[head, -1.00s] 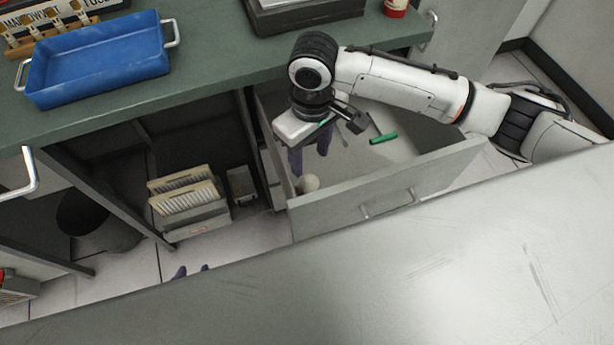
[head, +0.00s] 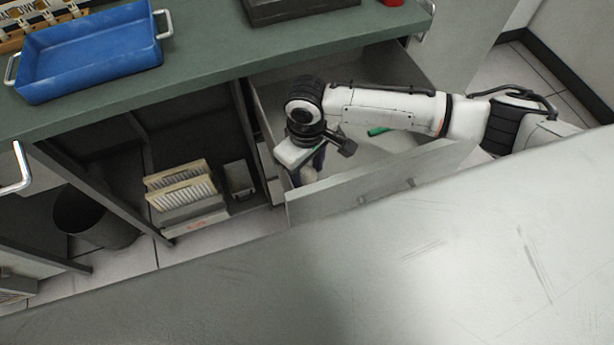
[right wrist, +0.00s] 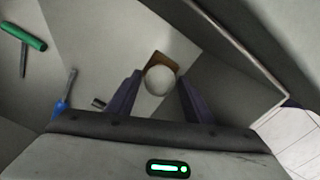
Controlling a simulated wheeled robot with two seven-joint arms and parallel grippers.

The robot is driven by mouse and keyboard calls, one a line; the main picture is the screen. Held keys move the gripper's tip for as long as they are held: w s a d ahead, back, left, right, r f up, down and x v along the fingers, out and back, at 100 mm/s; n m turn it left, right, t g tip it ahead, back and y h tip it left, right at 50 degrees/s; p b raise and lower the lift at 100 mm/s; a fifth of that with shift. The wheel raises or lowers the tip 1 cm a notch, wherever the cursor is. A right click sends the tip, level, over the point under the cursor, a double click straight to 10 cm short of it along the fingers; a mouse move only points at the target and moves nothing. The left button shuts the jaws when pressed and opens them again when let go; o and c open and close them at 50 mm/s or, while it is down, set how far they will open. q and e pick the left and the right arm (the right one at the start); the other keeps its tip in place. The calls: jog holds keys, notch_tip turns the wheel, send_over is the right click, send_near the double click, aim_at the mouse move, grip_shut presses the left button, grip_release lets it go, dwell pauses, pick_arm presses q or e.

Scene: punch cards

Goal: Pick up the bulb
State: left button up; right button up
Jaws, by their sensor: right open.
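The bulb (right wrist: 159,81) is a round white globe in the open drawer (head: 375,183), close to a drawer wall. A brown-orange piece (right wrist: 163,60) shows just behind it in the right wrist view. My right gripper (right wrist: 160,77) is open and points down into the drawer. Its two dark purple fingers stand on either side of the bulb, with small gaps visible. In the head view the right gripper (head: 308,168) is low in the drawer and the bulb (head: 308,175) is partly hidden by it. My left gripper is not in view.
A green-handled tool (right wrist: 27,37) and a blue-handled tool (right wrist: 62,107) lie in the drawer, left of the fingers in the wrist view. The drawer's front panel stands close to the gripper. A blue tray (head: 90,55) sits on the green counter (head: 205,52).

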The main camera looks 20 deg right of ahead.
jog(key=c, duration=0.7)
